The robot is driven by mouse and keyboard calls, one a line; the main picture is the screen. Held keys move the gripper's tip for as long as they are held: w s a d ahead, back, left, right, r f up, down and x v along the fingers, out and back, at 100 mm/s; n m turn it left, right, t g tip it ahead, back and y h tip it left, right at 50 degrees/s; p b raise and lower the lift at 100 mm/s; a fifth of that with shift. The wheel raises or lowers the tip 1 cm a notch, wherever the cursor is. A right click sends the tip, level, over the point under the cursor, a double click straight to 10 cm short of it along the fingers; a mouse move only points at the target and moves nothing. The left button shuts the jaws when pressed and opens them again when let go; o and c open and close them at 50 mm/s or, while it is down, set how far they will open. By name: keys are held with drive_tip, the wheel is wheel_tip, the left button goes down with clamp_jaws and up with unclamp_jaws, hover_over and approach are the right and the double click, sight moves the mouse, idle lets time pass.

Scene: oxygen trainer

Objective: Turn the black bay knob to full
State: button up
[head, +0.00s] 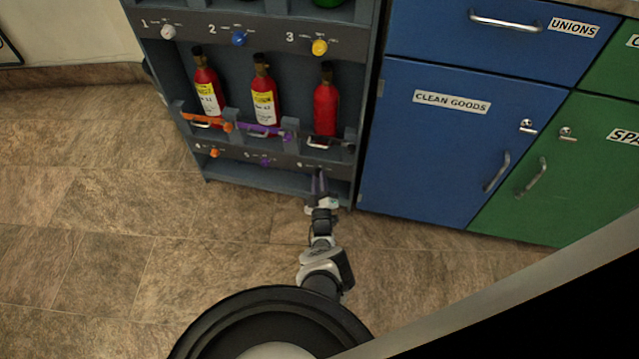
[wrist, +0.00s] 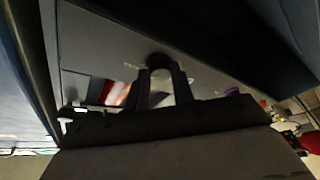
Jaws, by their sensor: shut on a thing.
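The black bay knob (wrist: 159,62) is on the lower grey panel of the rack, at the right end of the lower knob row. In the wrist view it sits between my fingertips, dark and partly covered by them. My gripper (head: 318,178) reaches the panel from the front and is shut on the knob; it also shows in the wrist view (wrist: 163,80). In the head view my gripper hides the knob. The knob's pointer and most of the dial marks cannot be read.
The orange knob (head: 214,152) and purple knob (head: 265,161) are left along the same panel. A blue cabinet (head: 440,145) is close on the right. The floor (head: 150,230) is clear.

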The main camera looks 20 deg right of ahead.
drive_tip(key=shift+m, duration=0.7)
drive_tip(key=o, duration=1)
drive_tip(key=shift+f, duration=0.1)
